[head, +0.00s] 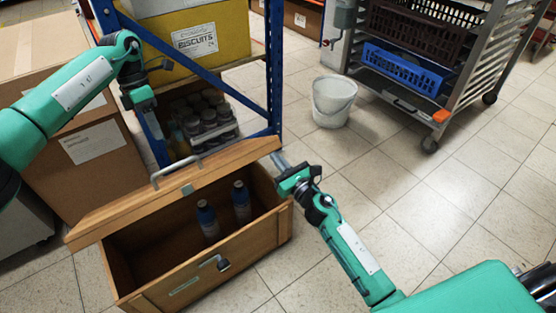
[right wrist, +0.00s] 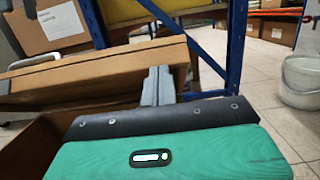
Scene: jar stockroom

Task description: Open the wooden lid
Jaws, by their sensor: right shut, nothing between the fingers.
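The wooden lid (head: 130,205) of a wooden box (head: 255,243) is raised and tilted, with the box interior open to view below it. A metal handle (head: 176,169) sits on the lid. My right gripper (head: 279,161) is shut and empty at the lid's right end. In the right wrist view its fingers (right wrist: 158,86) overlap the lid's end (right wrist: 110,75); I cannot tell whether they touch it. My left gripper (head: 150,122) hangs behind and above the lid; its fingertips are not clear and its jaw state cannot be told.
Two blue bottles (head: 207,219) stand in the box. Behind it is a blue-framed shelf (head: 273,65) with jars (head: 205,118) and a yellow biscuit box (head: 222,30). A cardboard box (head: 95,185) stands left. A white bucket (head: 333,103) and a rack trolley (head: 455,85) stand right.

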